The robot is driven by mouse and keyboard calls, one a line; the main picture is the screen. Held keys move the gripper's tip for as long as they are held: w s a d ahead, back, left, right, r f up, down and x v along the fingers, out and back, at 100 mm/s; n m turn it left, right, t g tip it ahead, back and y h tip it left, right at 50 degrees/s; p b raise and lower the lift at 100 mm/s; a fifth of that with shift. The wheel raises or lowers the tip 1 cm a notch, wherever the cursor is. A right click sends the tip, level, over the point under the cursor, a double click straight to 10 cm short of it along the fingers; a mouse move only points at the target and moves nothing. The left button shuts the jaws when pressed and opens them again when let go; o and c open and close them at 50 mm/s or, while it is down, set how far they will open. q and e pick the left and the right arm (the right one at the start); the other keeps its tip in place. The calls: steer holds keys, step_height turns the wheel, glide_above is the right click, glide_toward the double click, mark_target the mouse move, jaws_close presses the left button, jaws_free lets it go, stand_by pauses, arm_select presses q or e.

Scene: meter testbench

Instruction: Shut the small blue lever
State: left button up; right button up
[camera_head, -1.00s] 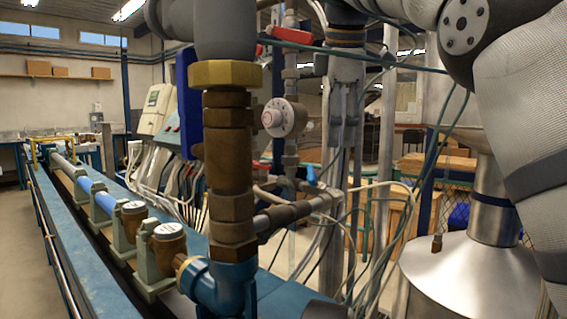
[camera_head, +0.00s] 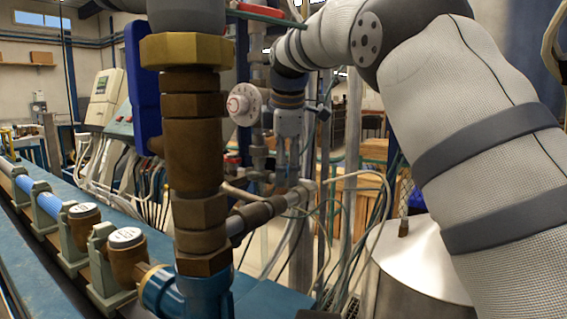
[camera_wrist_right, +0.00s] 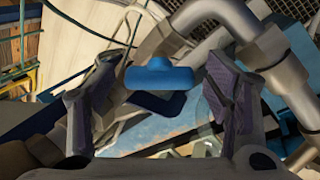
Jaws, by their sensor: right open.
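The small blue lever (camera_wrist_right: 158,76) shows in the right wrist view as a short blue bar with a rounded hub. It lies between the two spread fingers of my right gripper (camera_wrist_right: 162,88), with a gap on either side. In the head view the right gripper (camera_head: 287,168) hangs from its arm, pointing down over the thin side pipe (camera_head: 262,212) right of the thick brown pipe. I cannot make out the lever there; the gripper seems to cover it. My left gripper is not in view.
The thick brown vertical pipe (camera_head: 194,150) stands close in front, with a large blue handle (camera_head: 143,85) on its left. A round white dial (camera_head: 243,104) is behind it. Loose cables and a metal tank (camera_head: 418,262) are to the right. Meters (camera_head: 125,238) line the bench at left.

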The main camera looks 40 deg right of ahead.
steer(key=c, duration=1.2)
steer(key=shift+o, duration=0.2)
steer(key=m+t, duration=0.1)
steer(key=m, duration=0.2)
steer(key=shift+a+h, duration=0.1)
steer(key=shift+h, duration=0.3)
steer(key=shift+m+h, duration=0.5)
steer(key=shift+m, duration=1.5)
steer(key=o, duration=1.2)
steer(key=shift+c, duration=0.2)
